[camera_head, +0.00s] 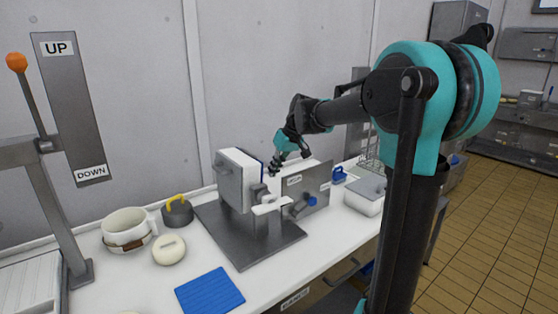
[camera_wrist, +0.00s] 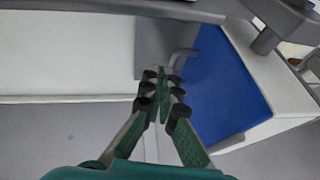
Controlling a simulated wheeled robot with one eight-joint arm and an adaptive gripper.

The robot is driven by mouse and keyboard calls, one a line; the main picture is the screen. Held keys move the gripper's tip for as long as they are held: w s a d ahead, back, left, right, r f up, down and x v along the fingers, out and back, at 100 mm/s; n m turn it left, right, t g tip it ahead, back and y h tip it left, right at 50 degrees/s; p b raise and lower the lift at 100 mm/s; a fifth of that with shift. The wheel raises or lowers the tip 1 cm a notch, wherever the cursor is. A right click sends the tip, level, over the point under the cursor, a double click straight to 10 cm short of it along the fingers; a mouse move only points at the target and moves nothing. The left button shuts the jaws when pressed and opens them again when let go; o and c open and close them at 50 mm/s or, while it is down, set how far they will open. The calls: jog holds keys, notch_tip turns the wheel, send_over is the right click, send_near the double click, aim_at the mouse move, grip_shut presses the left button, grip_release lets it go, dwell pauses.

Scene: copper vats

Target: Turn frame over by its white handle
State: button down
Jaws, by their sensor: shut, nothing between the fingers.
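The frame (camera_head: 240,158) is a white block-like piece with a grey plate, standing upright on a grey stand with a flat base (camera_head: 228,242). Its white handle (camera_head: 270,205) sticks out low at the right side. My gripper (camera_head: 273,169) is just right of the frame's upper part, above the handle and apart from it. In the wrist view my gripper (camera_wrist: 163,90) has its fingers together with nothing between them. A blue panel (camera_wrist: 228,88) with a white border (camera_wrist: 278,75) lies behind and right of the fingertips. I cannot make out the white handle there.
A grey labelled panel (camera_head: 308,188) stands right of the frame, with a white container (camera_head: 364,196) beyond it. A white pot (camera_head: 127,229), a dark weight with yellow handle (camera_head: 177,213), a round cream piece (camera_head: 169,250) and a blue mat (camera_head: 210,291) lie left and front. An orange-knobbed lever (camera_head: 32,110) stands far left.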

jog(key=a+f, duration=0.1)
jog(key=f, duration=0.1)
jog(key=a+f, duration=0.1)
jog(key=f, duration=0.1)
jog(key=shift+s+a, duration=0.3)
jog(key=shift+a, duration=0.05)
jog(key=shift+f, duration=0.1)
jog(key=f+y, duration=0.1)
jog(key=a+f+g, duration=0.1)
jog(key=f+y, duration=0.1)
jog(key=shift+s+a+f+m+g+y, duration=0.1)
jog(key=shift+s+a+m+g+y, duration=0.05)
jog(key=shift+s+m+g+y, duration=0.2)
